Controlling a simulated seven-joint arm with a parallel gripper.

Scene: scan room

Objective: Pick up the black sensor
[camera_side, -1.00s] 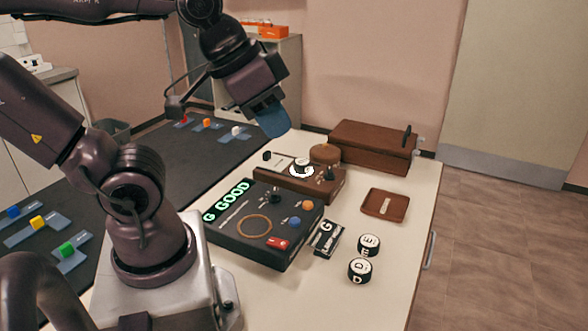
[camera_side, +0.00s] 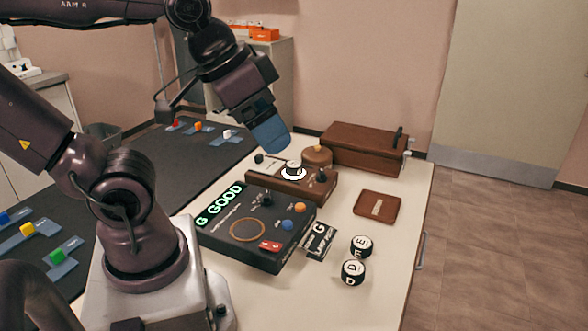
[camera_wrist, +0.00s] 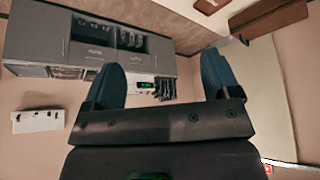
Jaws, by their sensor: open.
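My gripper, with blue fingers, hangs above the back of the white table in the side view (camera_side: 270,135). In the wrist view its two fingers stand wide apart with nothing between them (camera_wrist: 160,78). A small black puck (camera_side: 293,166) sits in a white ring on the brown device (camera_side: 318,191), just below and right of the fingertips. Two black cylinders with white lettered labels, one marked E (camera_side: 361,247) and one marked D (camera_side: 353,273), stand at the front right. I cannot tell for certain which black piece is the sensor.
A black control box (camera_side: 247,231) shows green GOOD text. A brown tray (camera_side: 377,206) and a brown wooden box (camera_side: 365,147) are at the right. The wrist view faces a grey cabinet (camera_wrist: 92,52).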

